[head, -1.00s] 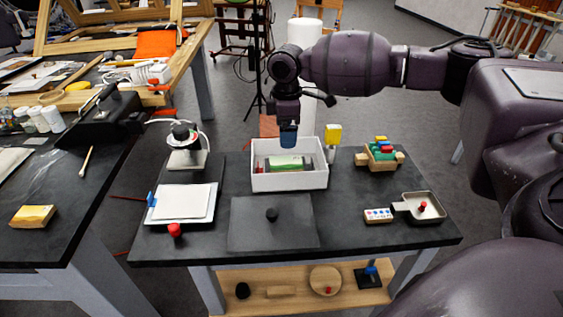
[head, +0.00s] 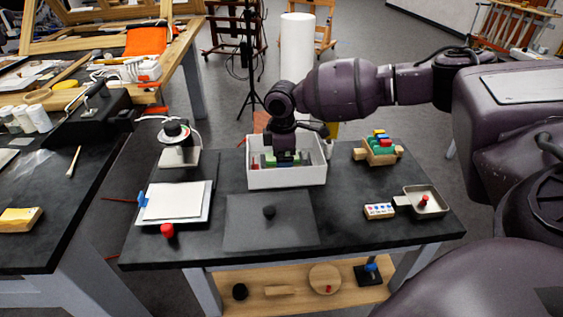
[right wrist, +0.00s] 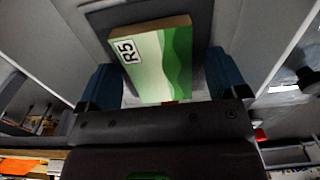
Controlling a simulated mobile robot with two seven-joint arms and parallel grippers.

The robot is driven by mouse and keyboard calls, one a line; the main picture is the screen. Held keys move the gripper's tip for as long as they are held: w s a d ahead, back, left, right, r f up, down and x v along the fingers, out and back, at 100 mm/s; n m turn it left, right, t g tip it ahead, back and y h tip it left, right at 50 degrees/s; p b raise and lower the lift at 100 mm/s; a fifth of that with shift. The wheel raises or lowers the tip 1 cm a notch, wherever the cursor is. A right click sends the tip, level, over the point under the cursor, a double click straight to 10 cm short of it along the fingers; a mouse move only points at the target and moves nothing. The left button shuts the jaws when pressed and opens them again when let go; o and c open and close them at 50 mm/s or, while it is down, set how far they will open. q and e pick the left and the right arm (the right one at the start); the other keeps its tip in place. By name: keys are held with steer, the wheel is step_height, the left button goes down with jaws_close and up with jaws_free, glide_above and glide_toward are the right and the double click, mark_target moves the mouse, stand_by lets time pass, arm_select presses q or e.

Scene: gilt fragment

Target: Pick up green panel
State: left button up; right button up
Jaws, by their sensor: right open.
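The green panel (right wrist: 160,62) is a block with wavy light and dark green bands and a white "R5" label. In the right wrist view it lies between the two blue fingers of my right gripper (right wrist: 162,84), which is open. Whether the fingers touch it, I cannot tell. In the head view my right gripper (head: 286,157) reaches down into the white box (head: 288,178) and hides most of the panel. Only small green parts show beside the fingers. My left gripper is not in view.
A white pad (head: 176,202) is at left. A wooden rack of coloured blocks (head: 380,150) and a metal tray (head: 426,202) are at right. The box walls surround my gripper closely.

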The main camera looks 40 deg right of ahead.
steer(key=shift+r, duration=0.1)
steer(key=c, duration=1)
